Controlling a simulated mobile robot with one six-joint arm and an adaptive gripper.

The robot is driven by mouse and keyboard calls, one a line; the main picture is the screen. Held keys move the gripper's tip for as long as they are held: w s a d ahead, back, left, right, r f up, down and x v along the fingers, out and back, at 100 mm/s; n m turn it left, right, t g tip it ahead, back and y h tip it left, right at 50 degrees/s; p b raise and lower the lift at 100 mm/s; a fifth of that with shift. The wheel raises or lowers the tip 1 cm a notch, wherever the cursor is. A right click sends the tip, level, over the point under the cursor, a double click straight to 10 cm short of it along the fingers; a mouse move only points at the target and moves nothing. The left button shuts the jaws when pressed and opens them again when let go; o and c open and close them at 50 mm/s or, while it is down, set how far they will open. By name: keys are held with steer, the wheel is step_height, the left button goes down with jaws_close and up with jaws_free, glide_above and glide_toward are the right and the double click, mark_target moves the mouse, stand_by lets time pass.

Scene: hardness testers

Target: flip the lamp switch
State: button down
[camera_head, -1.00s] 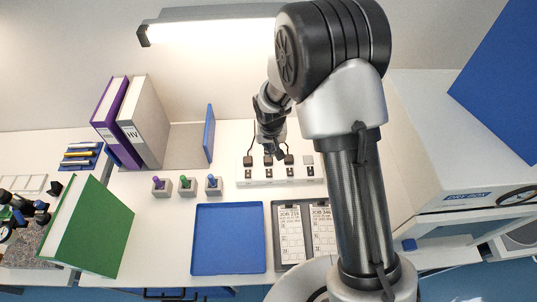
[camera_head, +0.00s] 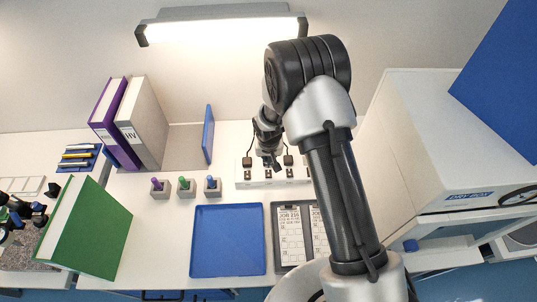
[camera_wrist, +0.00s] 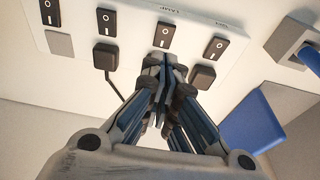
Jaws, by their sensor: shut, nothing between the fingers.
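A white power strip (camera_head: 243,184) lies on the bench along the back wall, with a row of black rocker switches on it. In the wrist view the strip (camera_wrist: 195,38) runs across the top and carries an upside-down LAMP label. My gripper (camera_wrist: 160,64) is shut and empty. Its fingertips are just short of one black switch (camera_wrist: 163,35), near the LAMP label; I cannot tell whether they touch it. In the head view my gripper (camera_head: 270,163) is over the strip's middle and hides part of it. The long wall lamp (camera_head: 220,32) is lit.
Black plugs, one of them (camera_wrist: 105,57) with a cord, sit in the strip beside the fingers. A blue tray (camera_head: 228,270) and a job board (camera_head: 291,235) lie in front. Several small grey blocks with coloured knobs (camera_head: 186,187) stand left. Binders (camera_head: 140,130) stand further left.

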mark_target(268, 174)
steer(key=f+b, duration=0.1)
steer(key=f, duration=0.4)
steer(key=shift+s+f, duration=0.2)
steer(key=b, duration=0.1)
steer(key=f+b, duration=0.1)
steer(key=shift+s+f+b, duration=0.15)
steer(key=shift+s+b, duration=0.15)
steer(key=shift+s+r, duration=0.2)
steer(key=shift+r, duration=0.1)
steer(key=shift+w, duration=0.2)
steer(key=shift+w+p, duration=0.55)
steer(key=shift+w, duration=0.1)
